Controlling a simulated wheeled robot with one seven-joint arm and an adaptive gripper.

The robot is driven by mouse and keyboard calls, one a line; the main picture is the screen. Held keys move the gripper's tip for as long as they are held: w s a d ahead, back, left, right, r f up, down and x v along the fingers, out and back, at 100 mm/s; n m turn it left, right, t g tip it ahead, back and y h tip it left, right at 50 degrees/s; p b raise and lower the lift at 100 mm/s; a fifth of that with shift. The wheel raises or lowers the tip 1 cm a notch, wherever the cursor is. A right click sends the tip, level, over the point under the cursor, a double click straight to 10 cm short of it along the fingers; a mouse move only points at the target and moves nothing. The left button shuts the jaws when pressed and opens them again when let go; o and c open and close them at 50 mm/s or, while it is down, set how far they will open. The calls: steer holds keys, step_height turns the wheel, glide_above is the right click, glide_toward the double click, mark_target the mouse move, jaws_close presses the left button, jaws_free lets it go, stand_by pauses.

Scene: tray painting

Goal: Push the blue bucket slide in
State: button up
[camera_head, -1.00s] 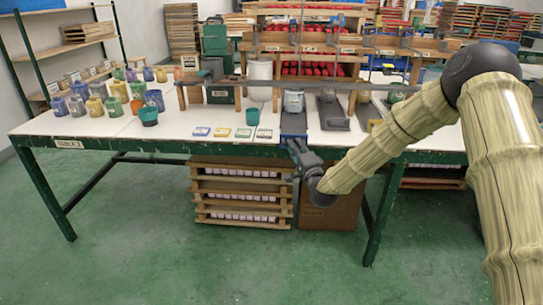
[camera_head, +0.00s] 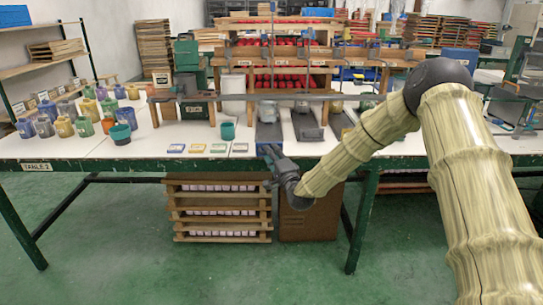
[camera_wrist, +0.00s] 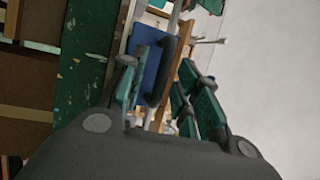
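The blue bucket slide (camera_head: 267,135) lies at the front edge of the white table, with its blue front end toward me. A grey-white bucket (camera_head: 268,111) stands on it. In the wrist view the blue slide end (camera_wrist: 152,66) shows with a dark curved handle (camera_wrist: 168,68). My gripper (camera_head: 271,155) is just in front of and slightly below the slide end, at the table's edge. The wrist view shows its green-padded fingers (camera_wrist: 160,88) apart, with the handle ahead of and between them. I cannot tell whether they touch it.
Other grey slides (camera_head: 306,124) lie to the right. A teal cup (camera_head: 227,130) and several colour cards (camera_head: 197,148) are to the left, with many paint cups (camera_head: 85,126) farther left. A wooden rack (camera_head: 290,55) stands behind. Below the table are a wooden crate stack (camera_head: 222,213) and cardboard box (camera_head: 310,220).

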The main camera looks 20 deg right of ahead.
steer(key=v, duration=1.2)
steer(key=shift+o, duration=0.4)
